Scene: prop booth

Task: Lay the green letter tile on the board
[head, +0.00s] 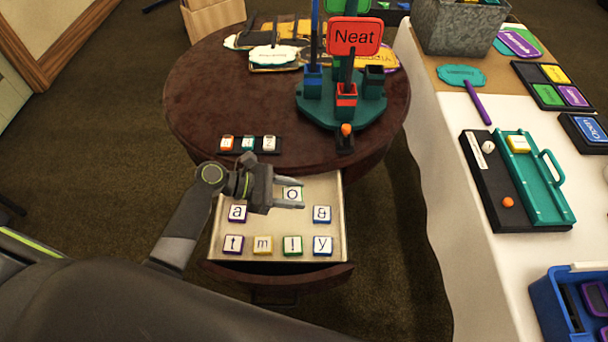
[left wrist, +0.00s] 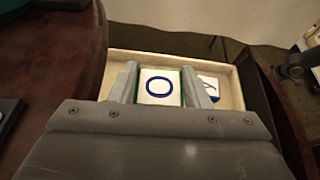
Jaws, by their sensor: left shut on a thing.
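A white letter tile with green edges and a blue "o" (head: 292,194) is between the fingers of my left gripper (head: 289,195), which is shut on it over the open drawer. The left wrist view shows the same tile (left wrist: 160,87) face up between both fingers (left wrist: 160,88). I cannot tell whether it still touches the drawer floor. A small black board (head: 250,152) lies on the round table, left of the gripper and beyond the drawer, with orange, teal and white tiles along it. Another green-edged tile with "!" (head: 292,245) lies in the drawer's front row. My right gripper is not in view.
The pale drawer (head: 216,224) holds several other letter tiles. The dark round table (head: 205,95) bears a green stand (head: 340,113) with a red "Neat" sign (head: 355,37) and several plaques behind. A white-clothed table (head: 440,150) stands at right.

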